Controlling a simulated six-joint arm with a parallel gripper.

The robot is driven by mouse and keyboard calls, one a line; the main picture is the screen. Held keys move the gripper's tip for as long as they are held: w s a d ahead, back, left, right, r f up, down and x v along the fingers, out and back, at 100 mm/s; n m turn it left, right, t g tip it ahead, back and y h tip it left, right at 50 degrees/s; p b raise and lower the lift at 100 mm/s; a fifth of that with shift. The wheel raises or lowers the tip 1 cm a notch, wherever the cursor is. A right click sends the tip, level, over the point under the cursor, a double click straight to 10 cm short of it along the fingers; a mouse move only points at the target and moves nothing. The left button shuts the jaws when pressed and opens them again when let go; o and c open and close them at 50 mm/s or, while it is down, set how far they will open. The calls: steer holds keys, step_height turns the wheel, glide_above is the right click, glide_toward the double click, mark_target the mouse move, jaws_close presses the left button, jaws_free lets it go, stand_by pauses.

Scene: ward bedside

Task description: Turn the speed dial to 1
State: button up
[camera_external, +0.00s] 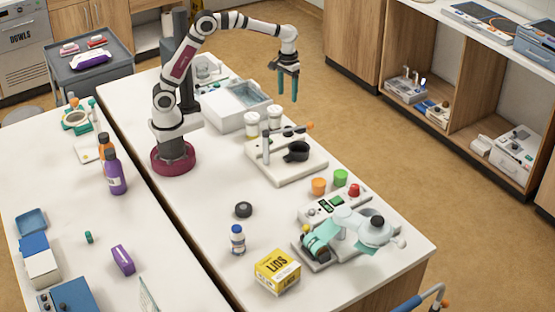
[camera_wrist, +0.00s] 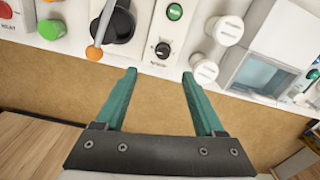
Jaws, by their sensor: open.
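In the wrist view, a small black dial (camera_wrist: 163,50) with a light pointer mark sits on a narrow white panel, below a green button (camera_wrist: 175,12). The printing around the dial is too small to read, so I cannot tell its setting or confirm it is the speed dial. My gripper (camera_wrist: 158,74) is open and empty, with its two teal fingers apart and the dial showing beyond and between their tips. In the external view my gripper (camera_external: 287,97) hangs fingers down, high beyond the bench's far edge, apart from everything. I cannot pick out the dial there.
An orange-tipped lever (camera_wrist: 94,53) beside a black cup stands left of the dial; white-capped jars (camera_wrist: 228,30) stand right. A white water bath (camera_external: 237,104) is beside the jars.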

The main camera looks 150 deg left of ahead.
mark_target(288, 126)
steer(key=shift+n, duration=0.4)
steer(key=f, duration=0.5)
steer(key=s+a+f, duration=0.1)
steer(key=f, duration=1)
steer(key=shift+s+a+f, duration=0.1)
steer(key=shift+s+a, duration=0.05)
steer(key=shift+a, duration=0.05)
jaws_close()
